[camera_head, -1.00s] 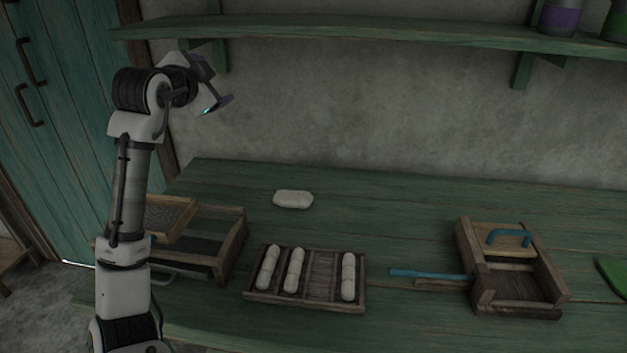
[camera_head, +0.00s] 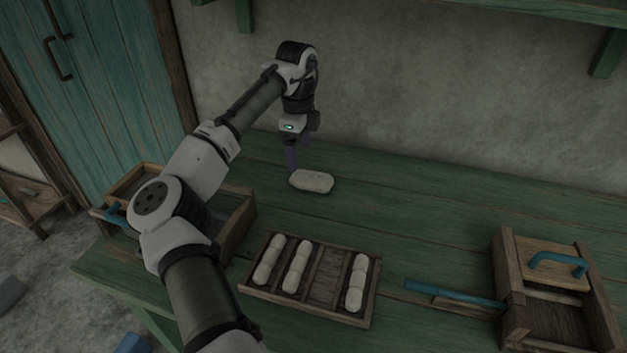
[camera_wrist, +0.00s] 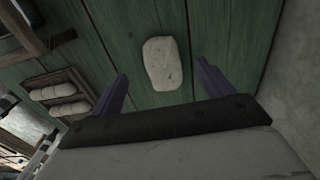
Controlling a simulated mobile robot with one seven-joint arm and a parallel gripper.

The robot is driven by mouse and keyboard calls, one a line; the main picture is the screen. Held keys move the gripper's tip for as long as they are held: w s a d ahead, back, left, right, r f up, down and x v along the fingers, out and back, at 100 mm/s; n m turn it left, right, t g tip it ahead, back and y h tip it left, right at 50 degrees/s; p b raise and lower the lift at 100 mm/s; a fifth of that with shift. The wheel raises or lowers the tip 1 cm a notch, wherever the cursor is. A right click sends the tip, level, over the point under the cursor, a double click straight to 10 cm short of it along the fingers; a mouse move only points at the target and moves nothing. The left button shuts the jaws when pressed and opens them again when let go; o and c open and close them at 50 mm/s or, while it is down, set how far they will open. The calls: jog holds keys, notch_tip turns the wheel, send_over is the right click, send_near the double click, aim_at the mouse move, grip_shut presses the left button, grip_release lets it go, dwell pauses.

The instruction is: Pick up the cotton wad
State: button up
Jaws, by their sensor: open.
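The cotton wad (camera_head: 312,182) is a pale, rounded block lying on the green wooden table, towards the back. In the wrist view the wad (camera_wrist: 162,63) lies beyond the fingertips, between their lines, with bare planks around it. My gripper (camera_head: 291,168) points down just left of the wad in the head view, above the table. In the wrist view its two purple fingers (camera_wrist: 163,80) are spread apart with nothing between them. The gripper's exact height above the table cannot be told.
A wooden tray (camera_head: 331,309) with rolls in several slots stands in front of the wad. A wooden box (camera_head: 238,238) is partly behind my arm. A blue-handled tool (camera_head: 455,294) and a box with a blue handle (camera_head: 511,268) are at right. The wall stands behind.

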aim_at(299, 175)
notch_tip(299, 175, down, 7)
jog(key=shift+a+f+p, duration=0.15)
jog(key=shift+f+p, duration=0.05)
jog(key=shift+p, duration=0.2)
jog(key=c, duration=1)
